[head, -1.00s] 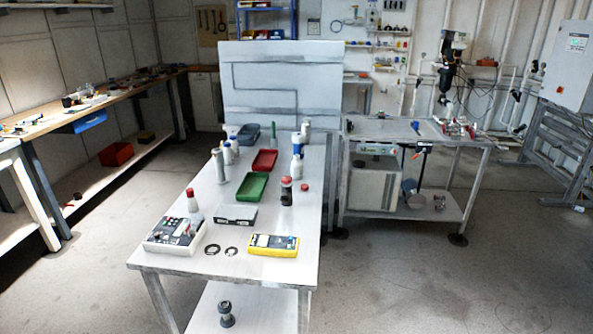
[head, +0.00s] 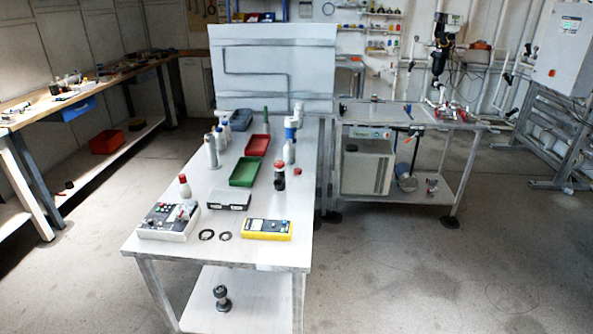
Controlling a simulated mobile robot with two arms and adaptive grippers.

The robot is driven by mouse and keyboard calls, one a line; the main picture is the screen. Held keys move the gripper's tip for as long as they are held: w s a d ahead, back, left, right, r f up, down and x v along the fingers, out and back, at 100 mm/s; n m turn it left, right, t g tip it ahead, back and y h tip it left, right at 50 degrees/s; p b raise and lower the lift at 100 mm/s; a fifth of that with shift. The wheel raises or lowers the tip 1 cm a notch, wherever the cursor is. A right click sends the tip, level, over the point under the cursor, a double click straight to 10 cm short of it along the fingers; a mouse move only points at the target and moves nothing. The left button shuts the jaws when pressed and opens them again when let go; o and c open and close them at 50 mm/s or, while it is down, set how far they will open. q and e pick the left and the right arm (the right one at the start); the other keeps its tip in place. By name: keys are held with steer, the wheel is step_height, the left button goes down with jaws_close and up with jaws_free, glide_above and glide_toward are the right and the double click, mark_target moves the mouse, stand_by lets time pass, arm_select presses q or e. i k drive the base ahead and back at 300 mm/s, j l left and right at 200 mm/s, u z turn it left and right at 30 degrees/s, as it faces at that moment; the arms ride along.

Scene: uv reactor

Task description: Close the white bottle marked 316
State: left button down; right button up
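Several pale bottles stand on the long white table (head: 200,256), and no marking such as 316 is readable at this size. One white bottle (head: 289,152) stands right of the green tray, with a blue item close behind it. A grey-white bottle (head: 211,152) and more white bottles (head: 222,136) stand along the left edge. A small bottle with a red top (head: 185,187) stands by the control box. A loose red cap-like piece (head: 297,171) lies right of a dark red-topped jar (head: 279,177). Neither gripper is in view.
A green tray (head: 233,180), red tray (head: 248,150), grey box (head: 229,206), control box (head: 155,229), two black rings (head: 207,235) and a yellow meter (head: 266,238) share the table. A second bench (head: 380,112) stands right. The floor in front on the right is clear.

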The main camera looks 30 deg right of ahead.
mark_target(289, 149)
steer(key=i+l+u, duration=0.3)
steer(key=l, duration=0.8)
steer(key=i+l+u, duration=0.1)
steer(key=l+u, duration=0.15)
steer(key=l, duration=0.9)
steer(key=l+u, duration=0.3)
steer(key=l, duration=0.85)
steer(key=i+l, duration=0.05)
